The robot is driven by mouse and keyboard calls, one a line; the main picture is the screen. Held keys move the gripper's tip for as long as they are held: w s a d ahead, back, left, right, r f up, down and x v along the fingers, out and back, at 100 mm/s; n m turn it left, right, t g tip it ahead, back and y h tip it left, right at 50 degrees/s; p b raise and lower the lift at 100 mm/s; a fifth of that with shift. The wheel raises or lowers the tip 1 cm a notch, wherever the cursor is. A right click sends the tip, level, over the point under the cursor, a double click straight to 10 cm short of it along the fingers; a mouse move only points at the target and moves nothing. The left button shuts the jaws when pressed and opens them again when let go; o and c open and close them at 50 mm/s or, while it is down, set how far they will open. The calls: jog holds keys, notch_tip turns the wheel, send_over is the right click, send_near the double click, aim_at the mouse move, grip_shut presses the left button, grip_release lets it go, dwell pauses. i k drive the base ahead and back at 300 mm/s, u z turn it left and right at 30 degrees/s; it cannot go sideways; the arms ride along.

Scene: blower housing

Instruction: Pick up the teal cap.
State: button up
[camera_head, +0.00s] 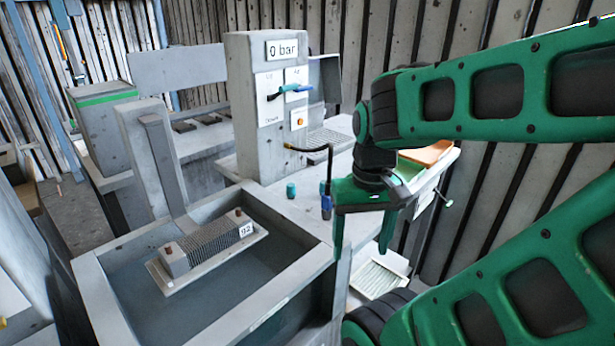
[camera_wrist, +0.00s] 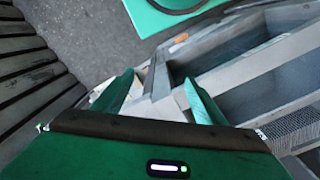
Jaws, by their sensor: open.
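The teal cap (camera_head: 291,190) is a small upright cylinder on the light grey bench top (camera_head: 270,206), in front of the gauge panel. My green gripper (camera_head: 362,248) is open and empty, with its fingers pointing down. In the head view it is to the right of the cap and apart from it, near the bench's right edge. In the wrist view the two fingers (camera_wrist: 159,78) are spread, and I cannot make out the cap there.
A blue fitting with a bent black tube (camera_head: 326,200) stands between cap and gripper in the head view. The panel (camera_head: 252,110) reads "0 bar" and rises behind the cap. An open tank (camera_head: 100,300) at the front left holds a finned block (camera_head: 205,248) marked 92.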

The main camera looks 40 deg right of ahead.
aim_at(322, 190)
jog(key=z, duration=0.85)
